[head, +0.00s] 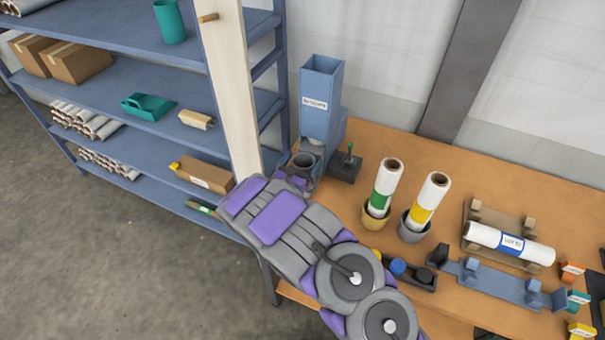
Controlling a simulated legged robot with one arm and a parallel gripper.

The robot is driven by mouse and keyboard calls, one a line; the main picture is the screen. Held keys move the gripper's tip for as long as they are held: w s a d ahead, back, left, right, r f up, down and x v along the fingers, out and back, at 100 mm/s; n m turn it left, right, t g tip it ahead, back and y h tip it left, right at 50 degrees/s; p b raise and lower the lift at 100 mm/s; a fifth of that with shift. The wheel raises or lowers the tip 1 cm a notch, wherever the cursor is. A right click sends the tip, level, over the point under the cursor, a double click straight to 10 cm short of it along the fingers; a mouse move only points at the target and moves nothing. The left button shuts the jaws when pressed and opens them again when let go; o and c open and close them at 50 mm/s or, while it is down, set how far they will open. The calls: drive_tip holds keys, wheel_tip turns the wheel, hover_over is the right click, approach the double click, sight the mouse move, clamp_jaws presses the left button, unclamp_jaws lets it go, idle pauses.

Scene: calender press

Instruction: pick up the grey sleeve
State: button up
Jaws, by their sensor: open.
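A short grey hollow sleeve (303,161) stands at the foot of the tall blue dispenser (319,103), its open round top facing up. My purple and grey arm reaches up from the bottom of the view and folds over at the upper left. My gripper (304,178) is partly seen beside the sleeve, at the table's left end, and is open. My arm hides much of it, along with the sleeve's lower part. I cannot tell whether the fingers touch the sleeve.
A dark block with a green-tipped lever (346,165) is right of the dispenser. Rolls stand in a yellow cup (375,218) and a grey cup (413,229). A labelled roll (509,243) lies on a wooden cradle. A wooden post and blue shelving (150,72) are at left.

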drive_tip(key=shift+w+d+r, duration=0.1)
drive_tip(key=shift+w+d, duration=0.1)
drive_tip(key=shift+d, duration=0.05)
drive_tip(key=shift+c, duration=0.3)
drive_tip(key=c, duration=1.1)
drive_tip(key=shift+r, duration=0.5)
drive_tip(key=r, duration=0.2)
drive_tip(key=shift+s+a+r+p, duration=0.15)
drive_tip(key=shift+s+r+p, duration=0.2)
drive_tip(key=shift+r, duration=0.05)
drive_tip(key=shift+s+d+r+p, duration=0.15)
drive_tip(key=shift+s+r+p, duration=0.1)
drive_tip(key=shift+s, duration=2.3)
drive_tip(key=shift+s+d+r+p, duration=0.1)
drive_tip(key=shift+s+p, duration=0.15)
drive_tip(key=shift+s, duration=2.3)
drive_tip(key=shift+s+d+r+p, duration=0.15)
drive_tip(key=shift+s+r+p, duration=0.1)
drive_tip(key=shift+s, duration=2.3)
